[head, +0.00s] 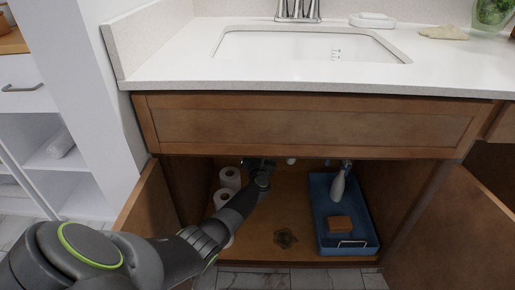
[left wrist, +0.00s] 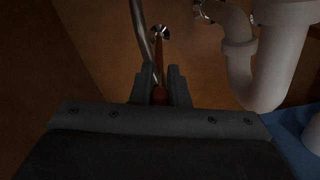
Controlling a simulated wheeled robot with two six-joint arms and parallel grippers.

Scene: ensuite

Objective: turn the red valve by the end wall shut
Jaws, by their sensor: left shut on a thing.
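In the left wrist view the red valve (left wrist: 159,62) has a long narrow lever that runs down from a chrome fitting (left wrist: 160,32) on the cabinet's back. My left gripper (left wrist: 160,88) is shut on the lower end of this lever, which shows red between the fingers. In the head view my left arm reaches into the open sink cabinet, and the left gripper (head: 260,165) is dark and partly hidden under the front rail. The valve cannot be made out there. My right gripper is in neither view.
A grey hose (left wrist: 140,35) runs close beside the lever on its left. White drain pipes (left wrist: 268,65) stand to the right. Paper rolls (head: 230,178) stand left of my arm. A blue tray (head: 319,205) holds a spray bottle (head: 338,185) and a brown block (head: 340,224).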

